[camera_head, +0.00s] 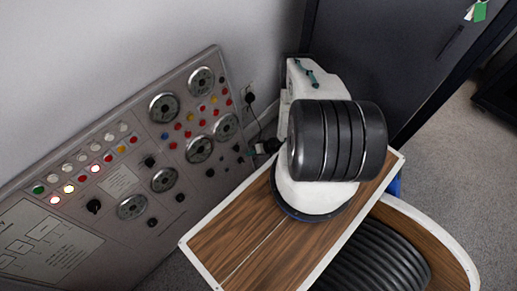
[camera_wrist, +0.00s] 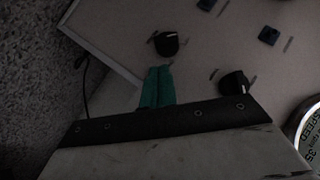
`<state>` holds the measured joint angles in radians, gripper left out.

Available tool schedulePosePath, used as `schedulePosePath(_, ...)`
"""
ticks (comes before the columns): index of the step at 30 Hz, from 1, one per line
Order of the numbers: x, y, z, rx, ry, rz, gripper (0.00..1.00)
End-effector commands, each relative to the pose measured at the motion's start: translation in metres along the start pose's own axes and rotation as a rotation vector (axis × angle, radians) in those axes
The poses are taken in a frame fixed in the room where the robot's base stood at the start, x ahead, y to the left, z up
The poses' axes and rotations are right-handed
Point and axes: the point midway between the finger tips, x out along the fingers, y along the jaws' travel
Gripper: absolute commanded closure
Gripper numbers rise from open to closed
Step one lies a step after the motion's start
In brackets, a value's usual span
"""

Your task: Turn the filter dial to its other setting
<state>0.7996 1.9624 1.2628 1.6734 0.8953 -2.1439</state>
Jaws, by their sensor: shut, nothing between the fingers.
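My gripper's teal fingers (camera_wrist: 160,72) are together, with nothing visible between them. In the wrist view their tips lie just below a black round knob (camera_wrist: 167,44) on the grey panel; I cannot tell if they touch it. A second black knob (camera_wrist: 235,84) stands to the right of the fingers. No readable label shows which knob is the filter dial.
Dark square knobs (camera_wrist: 269,35) and a round gauge (camera_wrist: 308,135) are also on the panel. Several gauges, lamps and buttons fill it. A cable (camera_wrist: 85,72) hangs by the panel's edge, near a wall socket (camera_head: 248,92). A dark cabinet (camera_head: 400,50) stands behind my arm.

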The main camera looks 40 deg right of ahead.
Motion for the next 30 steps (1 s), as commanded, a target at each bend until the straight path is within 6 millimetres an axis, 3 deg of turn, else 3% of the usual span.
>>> schedulePosePath(8, 0.017, 0.0, 0.018, 0.001, 0.0, 0.0, 1.0)
schedulePosePath(30, 0.02, 0.0, 0.02, -0.002, -0.003, -0.001, 1.0)
